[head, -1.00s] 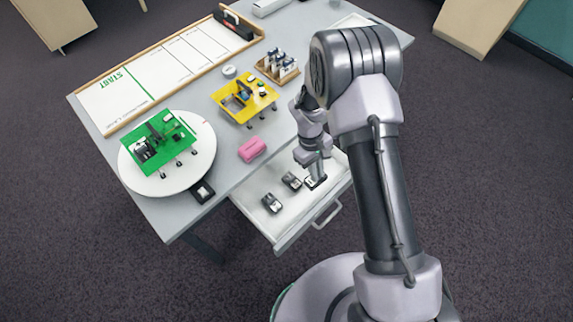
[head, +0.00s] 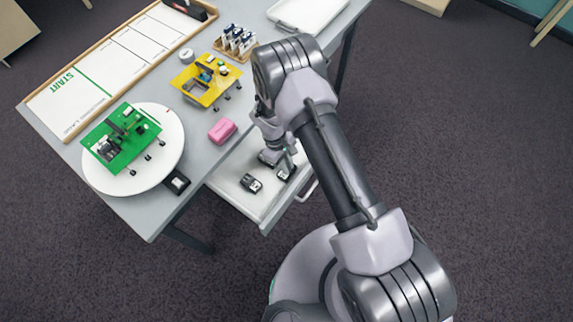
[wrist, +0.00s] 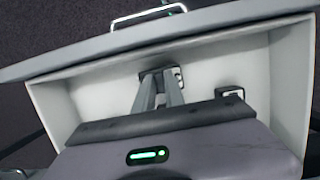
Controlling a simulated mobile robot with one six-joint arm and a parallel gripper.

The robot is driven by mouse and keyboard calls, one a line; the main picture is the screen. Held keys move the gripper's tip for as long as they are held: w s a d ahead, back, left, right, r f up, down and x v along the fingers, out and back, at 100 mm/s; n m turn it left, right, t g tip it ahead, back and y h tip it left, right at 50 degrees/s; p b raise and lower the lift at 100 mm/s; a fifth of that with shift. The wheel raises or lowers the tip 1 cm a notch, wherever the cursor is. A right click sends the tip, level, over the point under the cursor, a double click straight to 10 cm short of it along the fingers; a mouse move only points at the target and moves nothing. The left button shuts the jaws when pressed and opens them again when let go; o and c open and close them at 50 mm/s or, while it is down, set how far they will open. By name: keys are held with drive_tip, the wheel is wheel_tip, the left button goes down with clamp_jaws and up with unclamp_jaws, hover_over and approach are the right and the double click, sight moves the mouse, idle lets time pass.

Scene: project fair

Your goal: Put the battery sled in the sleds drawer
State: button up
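The battery sled (head: 285,174) is a small dark block with light parts, at my gripper's fingertips inside the open sleds drawer (head: 232,190). In the wrist view the sled (wrist: 179,76) shows around the fingertips, near the drawer's front wall. My gripper (wrist: 160,76) points down into the drawer and appears shut on this sled. The sled is at or very near the drawer floor; I cannot tell whether it touches. Another dark sled (head: 251,183) lies in the drawer, and one more (head: 268,157) sits partly behind my gripper.
On the table above are a pink block (head: 222,131), a yellow board (head: 205,82), a green board (head: 121,138) on a white disc, and a small black item (head: 177,182) at the edge.

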drive_tip(key=shift+o, duration=1.3)
drive_tip(key=shift+r+p, duration=0.35)
drive_tip(key=w+a+r+m+p, duration=0.1)
drive_tip(key=w+r+p, duration=0.1)
drive_tip(key=r, duration=0.8)
drive_tip(key=w+a+r+m+p, duration=0.1)
drive_tip(key=w+r, duration=0.1)
drive_tip(key=r, duration=0.8)
drive_tip(key=s+d+r+m+t+y, duration=0.1)
drive_tip(key=d+r+m, duration=0.1)
drive_tip(key=r, duration=0.6)
drive_tip(key=s+d+r+m+t+y, duration=0.1)
drive_tip(key=d+r+m, duration=0.15)
drive_tip(key=r, duration=0.55)
drive_tip(key=s+d+r+m+t+y, duration=0.1)
drive_tip(key=s+d+r+m+t, duration=0.1)
drive_tip(key=s+r, duration=0.5)
drive_tip(key=s+d+r+m+t+y, duration=0.1)
drive_tip(key=s+d+r+m+t, duration=0.2)
drive_tip(key=s, duration=0.9)
wheel_tip(320, 180, up, 6)
drive_tip(key=d+m, duration=0.1)
drive_tip(key=m, duration=0.2)
drive_tip(key=shift+f+t, duration=0.25)
drive_tip(key=shift+t, duration=0.05)
